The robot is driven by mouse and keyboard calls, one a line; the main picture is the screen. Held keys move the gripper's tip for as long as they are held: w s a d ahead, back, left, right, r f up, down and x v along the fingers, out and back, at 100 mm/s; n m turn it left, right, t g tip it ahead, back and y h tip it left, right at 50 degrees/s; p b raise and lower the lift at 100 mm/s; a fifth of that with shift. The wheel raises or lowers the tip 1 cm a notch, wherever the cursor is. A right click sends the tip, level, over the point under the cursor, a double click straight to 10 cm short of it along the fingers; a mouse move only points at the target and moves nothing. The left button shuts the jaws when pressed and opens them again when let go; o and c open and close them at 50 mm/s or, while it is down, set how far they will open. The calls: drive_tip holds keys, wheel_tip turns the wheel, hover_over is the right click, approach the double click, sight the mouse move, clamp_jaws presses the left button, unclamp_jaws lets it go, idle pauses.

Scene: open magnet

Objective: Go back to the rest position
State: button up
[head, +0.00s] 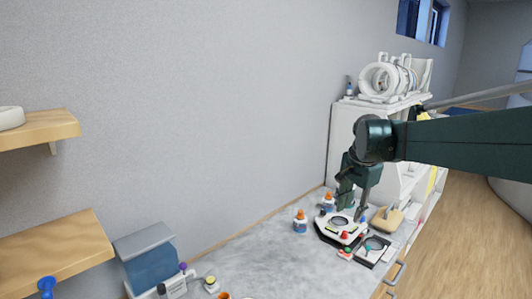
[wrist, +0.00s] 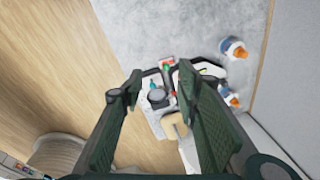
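My gripper (head: 352,200) is dark green and hangs from my arm over the right end of the counter, above a white device (head: 340,228) with a dark base. In the wrist view the two fingers of my gripper (wrist: 158,88) are spread wide, with nothing held between them. Past the fingertips lie the dark tray (wrist: 156,90) with a magnifier-like item and a tan block (wrist: 174,126). How high the fingertips are above these items is hard to tell.
Two orange-capped bottles (head: 300,222) stand beside the device, near the wall. A white shelf unit (head: 345,140) with coil-like parts on top stands behind my arm. The middle of the grey counter (head: 255,255) is clear. Wooden wall shelves (head: 50,252) are at left.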

drive_tip(key=s+a+n+t, duration=0.1)
drive_tip(key=s+a+n, duration=0.15)
drive_tip(key=s, duration=0.65)
drive_tip(key=s+a+n+t, duration=0.15)
drive_tip(key=s+n, duration=0.25)
drive_tip(key=s, duration=0.5)
drive_tip(key=s+a+f+n+t, duration=0.1)
drive_tip(key=s+f+n, duration=0.2)
drive_tip(key=s, duration=0.4)
drive_tip(key=s+a+f+n+t, duration=0.1)
drive_tip(key=s+f+n, duration=0.2)
drive_tip(key=s+f, duration=0.2)
drive_tip(key=shift+s+a, duration=0.2)
drive_tip(key=shift+s, duration=1.55)
drive_tip(key=shift+f, duration=0.1)
